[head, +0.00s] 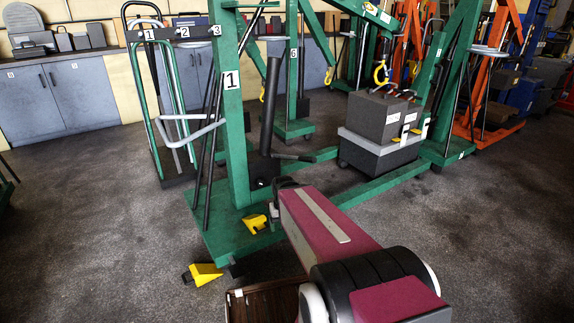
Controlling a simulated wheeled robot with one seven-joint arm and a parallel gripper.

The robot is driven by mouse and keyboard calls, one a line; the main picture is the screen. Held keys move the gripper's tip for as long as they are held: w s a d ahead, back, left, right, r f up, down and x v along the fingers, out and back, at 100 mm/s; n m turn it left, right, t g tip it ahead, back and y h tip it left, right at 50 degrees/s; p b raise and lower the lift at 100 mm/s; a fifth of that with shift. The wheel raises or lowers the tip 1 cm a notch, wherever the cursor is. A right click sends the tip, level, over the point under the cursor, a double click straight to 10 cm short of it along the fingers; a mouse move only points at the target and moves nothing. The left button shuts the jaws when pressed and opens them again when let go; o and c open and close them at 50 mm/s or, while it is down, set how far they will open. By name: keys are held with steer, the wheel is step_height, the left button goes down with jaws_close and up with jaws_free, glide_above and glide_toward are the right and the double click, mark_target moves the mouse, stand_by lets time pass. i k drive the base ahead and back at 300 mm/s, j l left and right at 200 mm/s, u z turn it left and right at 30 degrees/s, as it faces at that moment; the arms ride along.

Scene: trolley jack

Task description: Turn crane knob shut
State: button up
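The green crane (234,130), marked 1, stands in the middle of the head view on a wide green base. Its dark pump cylinder (268,115) rises beside the post from a dark foot (262,172). I cannot make out the knob; it is too small or hidden behind my arm. My purple and black arm reaches from the lower right toward the pump foot. Dark parts at its far end (284,184) lie close to the foot, in the picture at least. My fingers cannot be made out, so contact and opening cannot be told.
Yellow wedges (206,274) lie by the crane base's front edge. Grey and black cases (385,120) stand between the crane legs at right, under a yellow hook (380,74). Grey cabinets (50,97) line the back wall.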

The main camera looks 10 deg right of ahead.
mark_target(261, 182)
steer(key=i+l, duration=0.25)
steer(key=l, duration=0.2)
steer(key=i+l, duration=0.3)
steer(key=l, duration=0.15)
steer(key=i+l, duration=0.25)
steer(key=l, duration=0.15)
steer(key=u, duration=0.05)
